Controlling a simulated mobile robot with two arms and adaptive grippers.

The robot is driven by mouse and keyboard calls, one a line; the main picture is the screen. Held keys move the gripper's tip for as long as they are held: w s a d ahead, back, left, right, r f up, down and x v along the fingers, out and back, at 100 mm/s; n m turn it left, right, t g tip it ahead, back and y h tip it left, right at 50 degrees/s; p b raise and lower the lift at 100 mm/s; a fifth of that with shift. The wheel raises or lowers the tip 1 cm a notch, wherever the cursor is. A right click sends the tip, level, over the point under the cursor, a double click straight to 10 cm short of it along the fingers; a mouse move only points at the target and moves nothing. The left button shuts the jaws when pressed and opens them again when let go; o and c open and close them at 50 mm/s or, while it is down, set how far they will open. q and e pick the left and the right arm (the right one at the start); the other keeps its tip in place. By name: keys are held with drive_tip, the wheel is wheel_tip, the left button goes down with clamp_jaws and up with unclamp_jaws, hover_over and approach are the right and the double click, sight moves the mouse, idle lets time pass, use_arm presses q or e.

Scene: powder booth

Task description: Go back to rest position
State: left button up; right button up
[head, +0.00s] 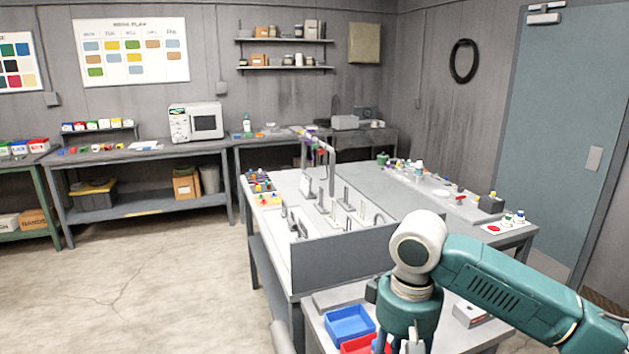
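My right arm comes in from the lower right, teal with a pale joint. Its gripper (397,346) points down at the bottom edge, over the near table beside a red bin (358,345). The fingertips are cut off by the picture's edge, so I cannot tell whether it is open or shut, or whether it holds anything. My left gripper is not in view.
Behind is a workbench with a grey panel (345,258) and several fixtures. Benches line the back wall. The floor (150,275) at left is clear.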

drive_tip(key=s+a+f+n+t+y, duration=0.1)
drive_tip(key=s+a+f+y, duration=0.1)
drive_tip(key=s+a+f, duration=0.5)
drive_tip(key=s+a+f+n+t+y, duration=0.1)
drive_tip(key=s+a+f+y, duration=0.15)
drive_tip(key=a+f, duration=0.4)
drive_tip(key=s+d+f+m+t+h, duration=0.15)
drive_tip(key=s+d+f, duration=0.25)
drive_tip(key=s+d, duration=0.4)
drive_tip(key=s+d+f+m+h, duration=0.3)
drive_tip(key=s+d+f, duration=0.15)
drive_tip(key=d, duration=0.65)
wheel_tip(320, 180, down, 27)
drive_tip(key=s+g+b, duration=0.1)
drive_tip(key=s+g, duration=0.1)
drive_tip(key=s, duration=0.1)
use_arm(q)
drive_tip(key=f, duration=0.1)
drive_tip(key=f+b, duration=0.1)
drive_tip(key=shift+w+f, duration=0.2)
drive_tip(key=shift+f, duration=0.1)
use_arm(e)
drive_tip(key=s+d+f, duration=0.3)
drive_tip(key=s+f, duration=1.4)
drive_tip(key=shift+d+f+n+g, duration=0.2)
drive_tip(key=shift+f+n+g, duration=0.15)
drive_tip(key=shift+f, duration=0.05)
drive_tip(key=shift+s, duration=0.1)
